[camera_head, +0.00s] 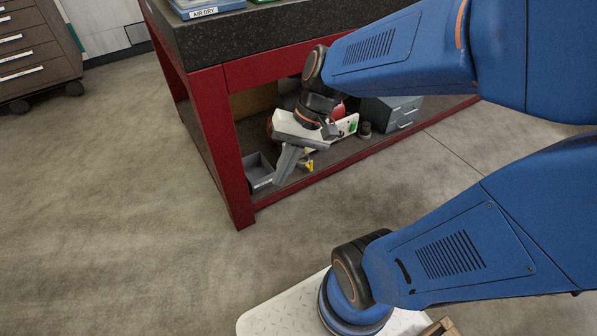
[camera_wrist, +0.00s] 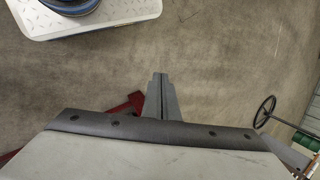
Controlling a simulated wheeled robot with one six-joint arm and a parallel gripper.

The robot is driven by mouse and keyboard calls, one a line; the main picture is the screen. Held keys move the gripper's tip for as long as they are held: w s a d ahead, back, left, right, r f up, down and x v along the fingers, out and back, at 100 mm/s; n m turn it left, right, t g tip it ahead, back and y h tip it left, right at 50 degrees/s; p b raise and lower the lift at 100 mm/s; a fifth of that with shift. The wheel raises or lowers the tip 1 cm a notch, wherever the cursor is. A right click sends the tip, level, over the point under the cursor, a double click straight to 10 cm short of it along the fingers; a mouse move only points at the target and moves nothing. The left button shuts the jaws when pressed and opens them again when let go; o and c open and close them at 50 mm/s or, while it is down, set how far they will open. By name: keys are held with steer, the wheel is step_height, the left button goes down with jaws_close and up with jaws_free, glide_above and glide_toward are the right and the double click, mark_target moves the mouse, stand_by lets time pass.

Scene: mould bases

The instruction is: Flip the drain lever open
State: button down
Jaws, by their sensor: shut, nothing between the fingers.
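My gripper (camera_head: 281,180) is shut and empty. It points down at the front of the open lower shelf of the red-framed bench, and its closed fingers also show in the wrist view (camera_wrist: 161,78) over the floor. A small yellow piece (camera_head: 309,165) shows just right of the fingers; I cannot tell whether it is the drain lever or how it is turned. No lever can be made out clearly in the wrist view.
The red bench frame (camera_head: 213,135) has a dark speckled top (camera_head: 205,43). A grey open bin (camera_head: 259,171) and a grey drawer unit (camera_head: 395,114) are on the lower shelf. A drawer cabinet (camera_head: 30,55) stands at far left. A dark handwheel (camera_wrist: 265,112) shows at right. The floor left is clear.

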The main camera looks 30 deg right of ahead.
steer(key=w+a+f+m+y, duration=0.2)
steer(key=w+m+y, duration=0.2)
steer(key=w, duration=0.2)
steer(key=w+a+f+m+y, duration=0.2)
steer(key=w+a+m+y, duration=0.15)
steer(key=w, duration=0.25)
steer(key=w+d+f+m+t+y, duration=0.1)
steer(key=w+d+f+m+t, duration=0.35)
steer(key=w, duration=0.25)
steer(key=w+d+f+m+t, duration=0.4)
steer(key=w+f+m, duration=0.2)
steer(key=w, duration=0.1)
steer(key=w+d+f+m+t+h, duration=0.4)
steer(key=d+f+m+t+h, duration=0.3)
steer(key=d+f, duration=0.6)
steer(key=s+d+f+m+h, duration=0.1)
steer(key=d+f+m+h, duration=0.1)
steer(key=f, duration=0.3)
steer(key=s+d+f+m+g+h, duration=0.1)
steer(key=s+d+f+m+h, duration=0.1)
steer(key=d+f, duration=0.2)
steer(key=s+d+f+m+h, duration=0.1)
steer(key=d+f+m+h, duration=0.1)
steer(key=f, duration=0.6)
steer(key=shift+s+d+m, duration=0.4)
steer(key=shift+d+m, duration=0.1)
steer(key=shift+d, duration=0.4)
steer(key=shift+w, duration=0.1)
